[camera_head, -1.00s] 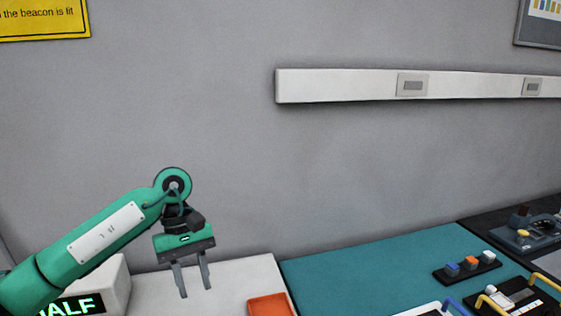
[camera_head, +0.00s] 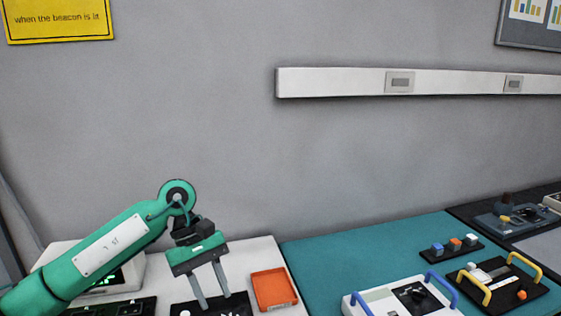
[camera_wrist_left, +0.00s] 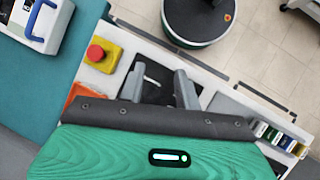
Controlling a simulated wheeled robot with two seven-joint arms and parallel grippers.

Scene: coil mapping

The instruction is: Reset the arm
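My left gripper (camera_head: 214,298) is at the lower left of the head view, at the end of my green left arm. Its two grey fingers point down and stand apart, with nothing seen between them. The fingers show over a black panel (camera_head: 238,307) with white marks on the white table. In the left wrist view the gripper (camera_wrist_left: 159,86) also has its fingers apart, with the black panel (camera_wrist_left: 153,80) behind them. I cannot tell how high the fingertips are. My right gripper is in neither view.
An orange tray (camera_head: 274,290) lies right of the gripper. A teal mat (camera_head: 330,262) holds a white box with blue handles (camera_head: 408,298) and a black one with yellow handles (camera_head: 510,285). A red button (camera_wrist_left: 95,53) shows in the wrist view.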

